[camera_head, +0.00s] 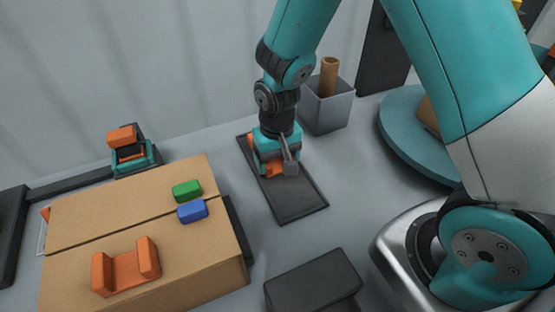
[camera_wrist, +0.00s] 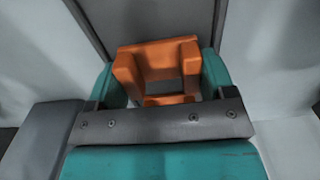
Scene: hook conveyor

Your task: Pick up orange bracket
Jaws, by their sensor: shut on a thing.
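An orange bracket (camera_wrist: 158,62) sits between the two teal fingers of my gripper (camera_wrist: 160,88) in the wrist view. The fingers are shut on its two sides. In the head view my gripper (camera_head: 276,160) points down over the dark mat (camera_head: 297,203), and parts of the held bracket (camera_head: 270,168) show around it. My gripper hides much of the bracket there, and I cannot tell whether it touches the mat. Another orange bracket (camera_head: 125,270) lies on the cardboard box at the front left, apart from my gripper.
The cardboard box (camera_head: 85,215) also carries a green block (camera_head: 187,191) and a blue block (camera_head: 192,211). A grey bin (camera_head: 328,108) with a brown tube (camera_head: 329,76) stands behind my gripper. A teal round table (camera_head: 405,130) is at right, a dark block (camera_head: 312,283) in front.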

